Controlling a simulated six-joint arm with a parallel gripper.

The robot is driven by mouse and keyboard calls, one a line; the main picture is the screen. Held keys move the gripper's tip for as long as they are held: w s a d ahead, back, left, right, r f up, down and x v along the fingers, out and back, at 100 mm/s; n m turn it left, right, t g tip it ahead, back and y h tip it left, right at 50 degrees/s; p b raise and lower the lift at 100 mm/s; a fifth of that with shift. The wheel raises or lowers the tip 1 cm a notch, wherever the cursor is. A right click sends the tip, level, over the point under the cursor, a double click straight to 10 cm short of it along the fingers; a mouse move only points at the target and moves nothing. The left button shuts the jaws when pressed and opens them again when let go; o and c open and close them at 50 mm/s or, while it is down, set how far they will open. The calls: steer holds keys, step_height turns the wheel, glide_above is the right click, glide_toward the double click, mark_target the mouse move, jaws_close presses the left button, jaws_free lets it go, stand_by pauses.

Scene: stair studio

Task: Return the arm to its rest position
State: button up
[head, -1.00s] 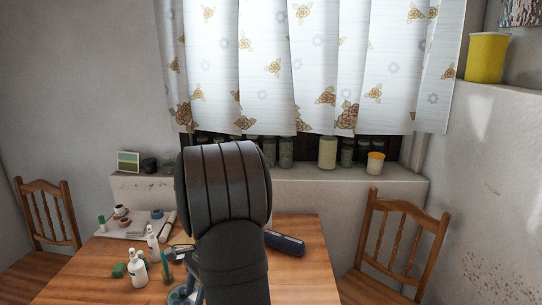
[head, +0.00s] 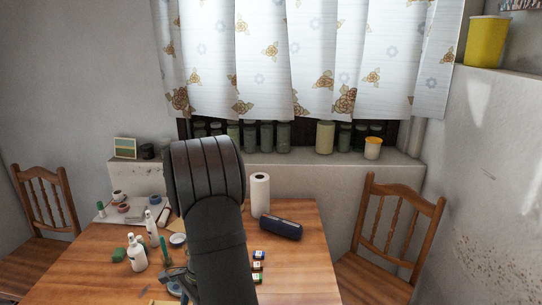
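My arm (head: 214,225) rises dark and thick in the middle of the head view, in front of the wooden table (head: 305,270). Its upper bend stands above the table's far edge. My gripper cannot be made out; the arm hides part of the tabletop, and the fingertips do not show clearly.
A paper towel roll (head: 260,194), a dark blue case (head: 281,227) and small boxes (head: 258,266) are right. A chair (head: 397,235) stands at the right; jars line the sill.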

steer(key=shift+a+r, duration=0.2)
steer(key=v, duration=1.7)
steer(key=x, duration=1.7)
steer(key=shift+d+f, duration=0.25)
steer(key=shift+d, duration=0.05)
steer(key=d+v, duration=0.1)
steer(key=v, duration=1.7)
steer(key=s+a+n+t+h, duration=0.3)
steer(key=s+a+n, duration=0.3)
steer(key=a+n, duration=0.25)
steer(key=shift+n, duration=0.25)
steer(key=shift+w+d+f, duration=0.1)
steer(key=shift+d+f, duration=0.05)
steer(key=shift+f, duration=0.75)
steer(key=shift+w+d+f, duration=0.1)
steer(key=shift+d+f, duration=0.1)
steer(key=shift+f, duration=0.75)
steer(key=shift+w+d+f, duration=0.1)
steer(key=shift+d+f, duration=0.05)
steer(key=shift+f, duration=0.75)
steer(key=shift+c, duration=0.2)
